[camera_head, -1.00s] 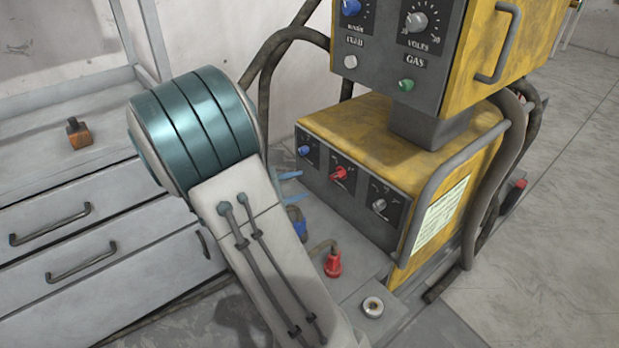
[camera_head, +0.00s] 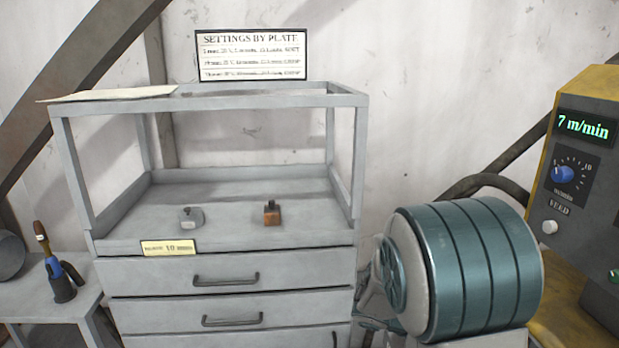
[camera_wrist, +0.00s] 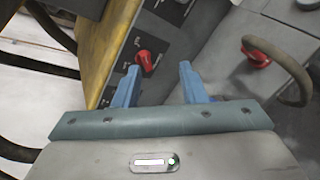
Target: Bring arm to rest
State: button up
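My gripper (camera_wrist: 158,82) shows in the wrist view with its two blue fingers apart and nothing between them. Its fingers point toward the dark front panel (camera_wrist: 143,38) of a yellow machine. A red knob (camera_wrist: 148,60) on that panel shows just beyond the left finger; I cannot tell the distance.
A red plug (camera_wrist: 257,52) with a cable lies right of my fingers. A yellow machine (camera_head: 586,215) reading "7 m/min" stands right of my arm. A grey drawer cabinet (camera_head: 228,278) holds two small blocks. A torch (camera_head: 55,270) stands on the side bench.

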jog(key=s+a+r+m+t+y+p, duration=0.1)
jog(key=s+a+r+m+y+p, duration=0.1)
jog(key=s+a+r+y+p, duration=0.2)
jog(key=s+a+r+m+t+y+p, duration=0.1)
jog(key=s+a+r+m+y+p, duration=0.2)
jog(key=a+r+p, duration=0.3)
jog(key=s+a+r+m+t+y+p, duration=0.1)
jog(key=s+a+r+y+p, duration=0.4)
jog(key=r+p, duration=0.7)
notch_tip(320, 180, up, 7)
jog(key=shift+a+m, duration=0.5)
jog(key=shift+m, duration=0.2)
jog(key=shift+s+d, duration=0.1)
